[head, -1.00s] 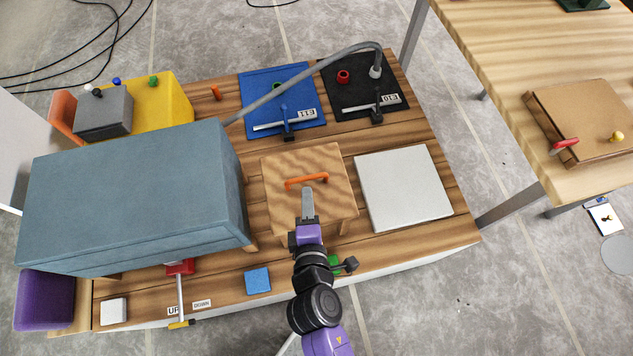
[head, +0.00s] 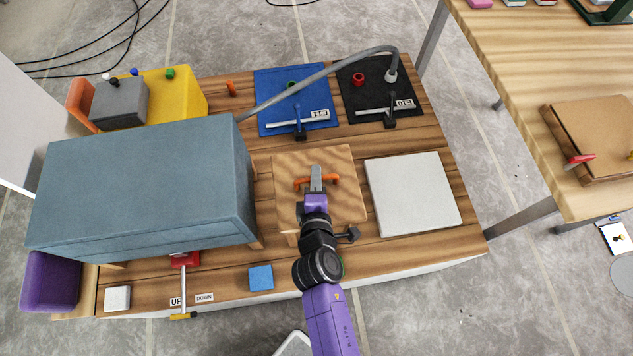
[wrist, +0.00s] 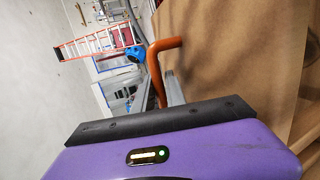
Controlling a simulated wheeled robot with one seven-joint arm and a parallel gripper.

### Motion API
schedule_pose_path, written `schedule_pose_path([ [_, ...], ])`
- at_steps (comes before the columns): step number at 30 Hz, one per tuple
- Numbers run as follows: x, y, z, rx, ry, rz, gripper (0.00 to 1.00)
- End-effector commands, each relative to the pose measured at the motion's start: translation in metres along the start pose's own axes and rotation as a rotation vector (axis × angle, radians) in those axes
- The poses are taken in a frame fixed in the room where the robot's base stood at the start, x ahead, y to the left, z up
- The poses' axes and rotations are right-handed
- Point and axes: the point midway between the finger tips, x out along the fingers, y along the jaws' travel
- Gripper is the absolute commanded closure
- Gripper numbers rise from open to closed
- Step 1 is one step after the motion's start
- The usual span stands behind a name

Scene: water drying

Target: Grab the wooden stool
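The small wooden stool (head: 342,210) has a square top and short legs, and stands in the middle of the wooden table. An orange handle (head: 302,184) is fixed on its top. My gripper (head: 316,172) is over the stool top, with its grey fingers crossing the handle's middle and their tips just past it. In the wrist view, the handle (wrist: 156,62) is close at the fingers (wrist: 172,90), and the stool's brown wood (wrist: 230,50) fills the right side. The fingers' gap is mostly hidden, so I cannot tell whether they press on the handle.
A large blue-grey box (head: 140,190) stands close left of the stool. A white square plate (head: 412,195) lies to its right. Blue (head: 285,85) and black (head: 372,80) panels lie behind, with a grey hose (head: 330,70) arching above. A blue block (head: 261,278) sits near the front edge.

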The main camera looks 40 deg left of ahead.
Motion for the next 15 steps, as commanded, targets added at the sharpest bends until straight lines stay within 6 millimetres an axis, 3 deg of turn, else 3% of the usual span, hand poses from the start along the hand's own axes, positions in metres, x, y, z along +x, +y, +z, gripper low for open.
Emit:
schedule_pose_path([
  [2, -0.0001, -0.0001, 0.0000, 0.000, 0.000, 0.000, 1.00],
  [15, -0.0004, -0.0006, -0.0001, -0.001, 0.000, -0.001, 1.00],
])
